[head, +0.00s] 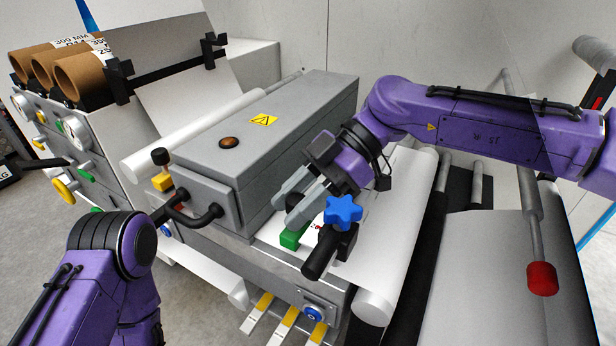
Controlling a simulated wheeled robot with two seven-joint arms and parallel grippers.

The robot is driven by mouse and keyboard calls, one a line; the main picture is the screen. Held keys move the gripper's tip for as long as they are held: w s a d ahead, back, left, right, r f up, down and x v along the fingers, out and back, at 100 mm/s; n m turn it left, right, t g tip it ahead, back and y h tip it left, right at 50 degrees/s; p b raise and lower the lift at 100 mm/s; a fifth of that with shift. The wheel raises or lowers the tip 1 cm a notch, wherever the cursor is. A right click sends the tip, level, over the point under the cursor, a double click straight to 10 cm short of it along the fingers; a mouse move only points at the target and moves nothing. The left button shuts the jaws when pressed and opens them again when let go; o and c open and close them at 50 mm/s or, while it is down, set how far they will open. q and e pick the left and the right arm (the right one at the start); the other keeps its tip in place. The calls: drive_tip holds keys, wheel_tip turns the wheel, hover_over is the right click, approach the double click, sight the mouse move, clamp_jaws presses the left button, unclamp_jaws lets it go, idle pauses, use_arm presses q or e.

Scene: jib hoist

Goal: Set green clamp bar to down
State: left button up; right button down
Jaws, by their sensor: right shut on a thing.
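The green clamp bar (292,240) shows as a short green block on the white web at the front end of the long grey box. My right gripper (294,208) reaches down to it from the upper right. Its grey fingers are shut around a dark round knob just above the green block. The fingers and the blue star knob hide part of the bar, so its exact angle is hard to tell.
A blue star knob (343,211) and a black cylindrical grip (322,252) stand close to the right of the gripper. The grey box (265,135) with a black handle is on the left. A white roller (405,235) lies to the right. A red-ended lever (541,278) hangs farther right.

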drive_tip(key=shift+s+a+f, duration=0.15)
drive_tip(key=shift+s+f, duration=0.1)
drive_tip(key=shift+f, duration=0.6)
drive_tip(key=shift+s+f+b, duration=0.15)
drive_tip(key=shift+f+b, duration=0.2)
drive_tip(key=shift+f, duration=0.25)
drive_tip(key=c, duration=0.8)
unclamp_jaws()
drive_tip(key=shift+a, duration=0.1)
drive_tip(key=shift+w+d+r, duration=0.25)
drive_tip(key=shift+d+r, duration=0.05)
drive_tip(key=shift+r, duration=0.2)
drive_tip(key=shift+p+v, duration=1.9)
drive_tip(key=shift+v, duration=2.95)
drive_tip(key=shift+d+f, duration=0.1)
